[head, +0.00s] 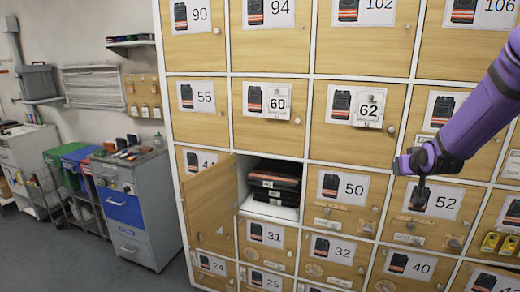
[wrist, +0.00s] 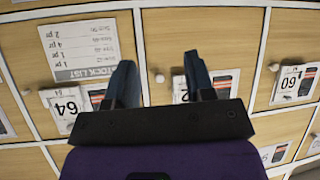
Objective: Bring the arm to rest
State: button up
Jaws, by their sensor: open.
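My purple arm (head: 478,112) reaches in from the right in the head view. My gripper (head: 418,198) hangs in front of the locker door numbered 52 (head: 433,205). In the wrist view my gripper (wrist: 158,65) has its two dark fingers spread apart, with nothing between them. Wooden locker fronts lie beyond the fingers; I cannot tell whether anything touches.
One locker's door (head: 210,207) stands open to the left, with folded dark garments with orange stripes (head: 276,182) inside. Number tags hang on doors 60 (head: 277,104) and 62 (head: 371,107). A grey cabinet (head: 138,205) stands at left; some floor is free before it.

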jog(key=s+a+r+g, duration=0.2)
jog(key=s+a+r, duration=0.35)
jog(key=s, duration=0.25)
jog(key=s+a+r+g+y, duration=0.1)
jog(key=s+a+r+g, duration=0.1)
jog(key=s, duration=1.2)
jog(key=s+a+r+g+y, duration=0.1)
jog(key=s+a+r, duration=0.3)
jog(key=s, duration=1.1)
jog(key=shift+s+a+n+g, duration=0.15)
jog(key=shift+a+n+g, duration=0.25)
jog(key=shift+a+g, duration=0.2)
